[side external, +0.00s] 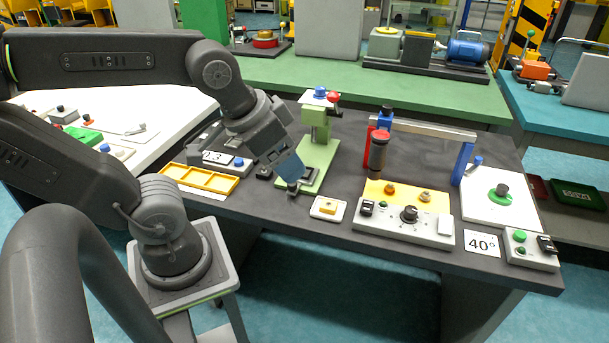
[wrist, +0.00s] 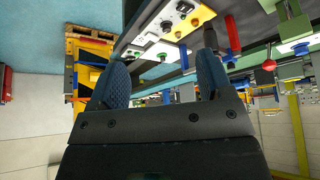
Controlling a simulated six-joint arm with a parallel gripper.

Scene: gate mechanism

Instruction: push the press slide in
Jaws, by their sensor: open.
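The light green press (side external: 320,128) stands on the dark table in the side view, upright, with a blue knob and a red knob at its top. Its green base reaches toward the front, and a dark slide piece (side external: 301,182) shows at the front end, partly hidden by my gripper. My gripper (side external: 291,172) points down at this front end; its blue fingers overlap the piece in the picture, and I cannot tell whether they touch. In the wrist view my gripper (wrist: 163,62) has its two blue fingers wide apart with nothing between them.
A yellow tray (side external: 200,179) lies left of the press. A white block with a yellow top (side external: 328,208) sits in front. The control panel (side external: 405,222), the dark red cylinder (side external: 378,151) and the gate bar (side external: 430,128) stand to the right.

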